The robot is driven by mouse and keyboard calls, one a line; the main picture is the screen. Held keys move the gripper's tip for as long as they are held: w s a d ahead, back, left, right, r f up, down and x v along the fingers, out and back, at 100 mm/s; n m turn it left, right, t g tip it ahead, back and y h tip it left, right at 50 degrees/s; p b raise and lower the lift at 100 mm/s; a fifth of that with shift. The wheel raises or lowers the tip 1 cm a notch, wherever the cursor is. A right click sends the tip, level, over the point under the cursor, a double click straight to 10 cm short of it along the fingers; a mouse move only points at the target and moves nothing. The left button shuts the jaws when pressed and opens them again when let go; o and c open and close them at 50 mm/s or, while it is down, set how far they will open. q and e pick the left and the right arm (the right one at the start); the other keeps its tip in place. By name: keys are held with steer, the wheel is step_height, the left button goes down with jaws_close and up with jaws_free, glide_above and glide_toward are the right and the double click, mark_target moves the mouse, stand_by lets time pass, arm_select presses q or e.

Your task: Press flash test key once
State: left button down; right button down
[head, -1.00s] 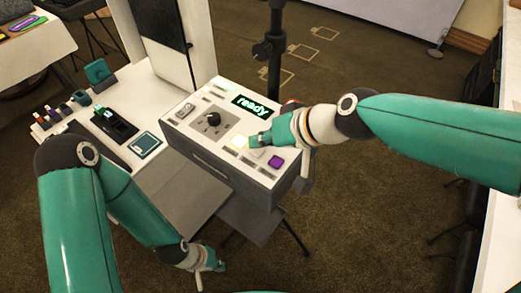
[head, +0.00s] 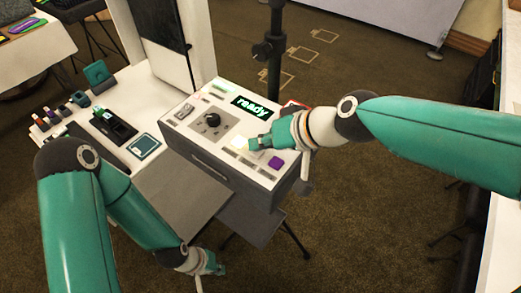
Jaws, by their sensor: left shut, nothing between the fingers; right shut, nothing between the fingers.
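A black knob (head: 212,120) sits in a grey square. A glowing pale key (head: 241,142) and a purple key (head: 275,162) lie near the front right edge; I cannot read their labels. My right gripper (head: 254,144) is shut and empty, its tips low over the panel just right of the glowing key. I cannot tell if they touch the panel. My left gripper (head: 219,269) is shut and empty, low in front of the box, away from the panel.
A white table (head: 153,88) left of the box bears several small coloured bottles, a black device (head: 115,127), a teal item (head: 97,72) and a teal-framed card (head: 144,146). A black stand pole (head: 272,62) rises behind the box.

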mark_target(260, 152)
steer(key=shift+f, duration=0.25)
steer(key=shift+r, duration=0.1)
stand_by(0.3)
steer(key=shift+r+p, duration=0.45)
steer(key=shift+r, duration=0.35)
steer(key=shift+r, duration=0.1)
step_height(260, 152, up, 5)
steer(key=p, duration=0.4)
stand_by(0.6)
